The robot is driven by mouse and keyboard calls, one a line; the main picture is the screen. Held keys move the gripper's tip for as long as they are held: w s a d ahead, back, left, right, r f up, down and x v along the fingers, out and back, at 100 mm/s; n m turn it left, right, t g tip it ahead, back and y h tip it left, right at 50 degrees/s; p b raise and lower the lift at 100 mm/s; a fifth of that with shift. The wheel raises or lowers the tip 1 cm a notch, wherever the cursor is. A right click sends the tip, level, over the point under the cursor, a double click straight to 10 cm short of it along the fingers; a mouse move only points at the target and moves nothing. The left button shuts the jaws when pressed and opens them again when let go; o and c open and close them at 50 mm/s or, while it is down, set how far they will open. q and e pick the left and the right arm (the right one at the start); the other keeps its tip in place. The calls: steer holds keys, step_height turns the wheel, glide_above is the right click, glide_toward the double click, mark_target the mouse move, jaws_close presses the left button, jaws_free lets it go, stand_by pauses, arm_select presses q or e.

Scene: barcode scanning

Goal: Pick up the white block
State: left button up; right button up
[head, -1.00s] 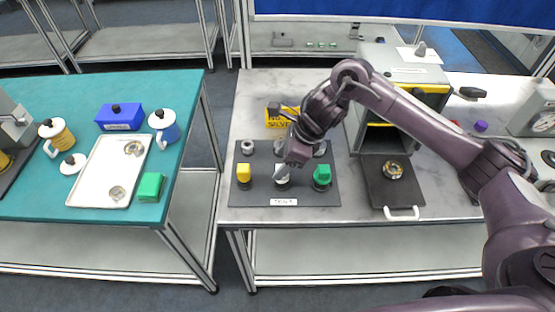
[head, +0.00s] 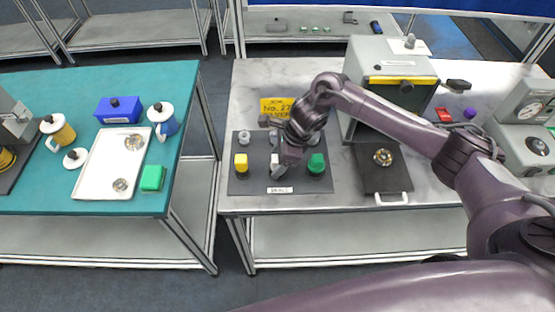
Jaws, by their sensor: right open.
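The white block (head: 275,161) stands on the dark mat (head: 315,187), between a yellow block (head: 241,162) on the left and a green block (head: 316,163) on the right. My right gripper (head: 283,165) is open and points down close beside the white block, overlapping it in the view. The block's right side is partly hidden by the gripper. I cannot tell whether the fingers are around the block or touch it. My left gripper is not in view.
Round knobs stand at the mat's back, one (head: 244,139) at its left. A yellow sign (head: 284,107) is behind. A grey machine (head: 372,62) and a dark plate with a white handle (head: 391,198) are to the right. A teal table (head: 60,90) stands left.

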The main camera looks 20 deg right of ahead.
steer(key=shift+c, duration=0.3)
steer(key=c, duration=1)
steer(key=shift+r, duration=0.15)
